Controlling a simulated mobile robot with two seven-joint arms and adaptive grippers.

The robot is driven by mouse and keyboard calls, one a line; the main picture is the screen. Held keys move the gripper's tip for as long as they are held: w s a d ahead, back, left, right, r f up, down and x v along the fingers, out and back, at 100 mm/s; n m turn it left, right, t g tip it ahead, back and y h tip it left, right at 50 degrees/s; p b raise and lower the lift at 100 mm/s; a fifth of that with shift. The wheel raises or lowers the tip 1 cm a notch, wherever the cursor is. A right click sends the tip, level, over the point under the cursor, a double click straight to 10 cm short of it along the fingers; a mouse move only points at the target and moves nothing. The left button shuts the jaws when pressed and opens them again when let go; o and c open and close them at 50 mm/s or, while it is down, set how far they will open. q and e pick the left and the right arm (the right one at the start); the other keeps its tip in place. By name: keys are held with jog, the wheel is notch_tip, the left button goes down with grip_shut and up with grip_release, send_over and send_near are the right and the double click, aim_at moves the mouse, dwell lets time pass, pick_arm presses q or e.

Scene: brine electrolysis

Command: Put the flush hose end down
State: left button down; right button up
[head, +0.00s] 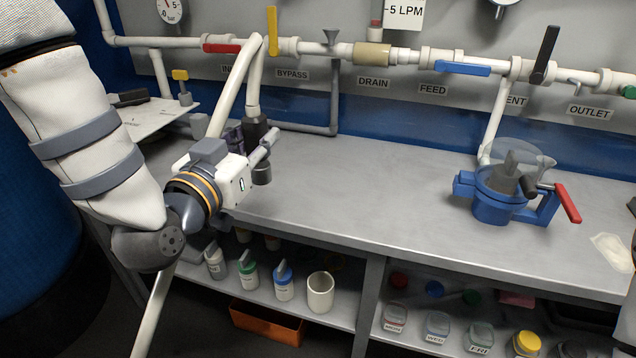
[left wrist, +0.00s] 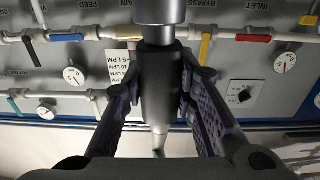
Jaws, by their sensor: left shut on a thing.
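My left gripper (head: 243,138) is shut on the flush hose end, a black sleeve (head: 257,132) with a grey coupling (head: 262,173) below it. The white hose (head: 237,85) rises from the sleeve, bends over near the wall pipes and runs down behind my arm. In the left wrist view the two fingers (left wrist: 159,95) flank the black sleeve (left wrist: 160,75), with the grey coupling (left wrist: 159,10) at the top of the picture. The coupling is over the left part of the grey bench (head: 350,195); I cannot tell whether it touches. My right gripper is not in view.
Wall pipes with coloured valve handles run behind the bench. A blue clamp device (head: 495,205) with a clear bowl and red handle stands at the right. The middle bench top is clear. Below, a shelf (head: 335,318) holds bottles and a white cup (head: 320,291).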

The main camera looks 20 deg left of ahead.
pick_arm(q)
jog(key=shift+w+d+f+b, duration=0.55)
jog(key=shift+w+f+b, duration=0.05)
jog(key=shift+w+f, duration=1.65)
jog(key=shift+w+d+f+b, duration=0.5)
jog(key=shift+w+f+b, duration=0.1)
jog(key=shift+w+f, duration=1.65)
jog(key=shift+w+d+f+b, duration=0.55)
jog(key=shift+w+f+b, duration=0.05)
jog(key=shift+w+f, duration=1.65)
jog(key=c, duration=1.3)
grip_release()
jog(key=shift+w, duration=0.1)
jog(key=shift+r, duration=0.1)
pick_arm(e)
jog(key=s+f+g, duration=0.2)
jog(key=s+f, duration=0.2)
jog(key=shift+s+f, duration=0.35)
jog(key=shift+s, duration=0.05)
pick_arm(q)
jog(key=shift+r, duration=0.1)
